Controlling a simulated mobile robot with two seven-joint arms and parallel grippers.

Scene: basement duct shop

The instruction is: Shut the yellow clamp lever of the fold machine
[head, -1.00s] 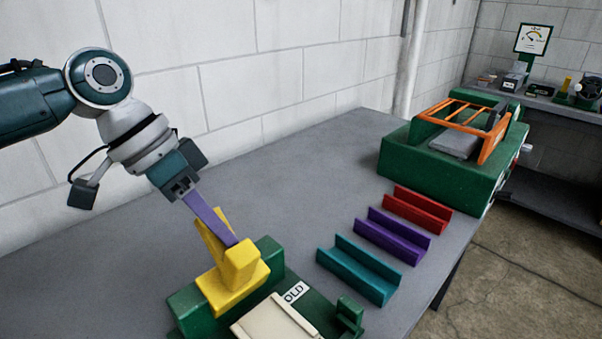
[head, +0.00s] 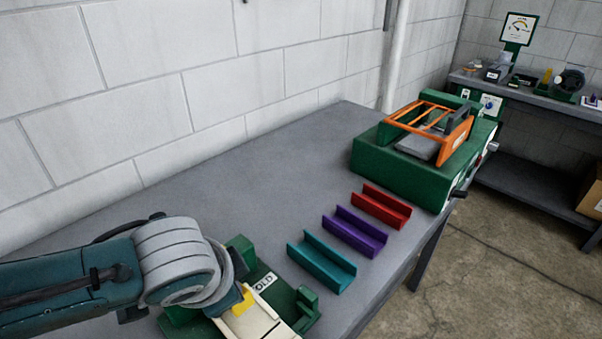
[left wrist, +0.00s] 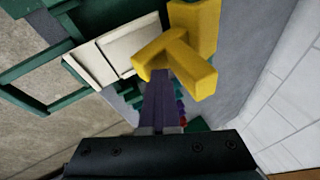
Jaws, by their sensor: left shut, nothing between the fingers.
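The fold machine (head: 309,304) stands at the near end of the bench, green with a cream plate (head: 258,324) and a label partly covered by my left arm. In the head view only a small yellow piece (head: 241,302) of its clamp shows beside my wrist. In the left wrist view the yellow clamp lever (left wrist: 190,72) joins a yellow block (left wrist: 197,22), and one end overlaps the cream plate in the picture. My left gripper (left wrist: 158,76) is shut and empty, its purple fingertips at the lever's edge; I cannot tell whether they touch. My right gripper is out of view.
Teal (head: 321,262), purple (head: 355,232) and red (head: 381,206) channels lie on the grey bench (head: 215,200) beside the machine. A green machine with an orange frame (head: 430,125) stands at the far end. A block wall runs behind. The bench middle is clear.

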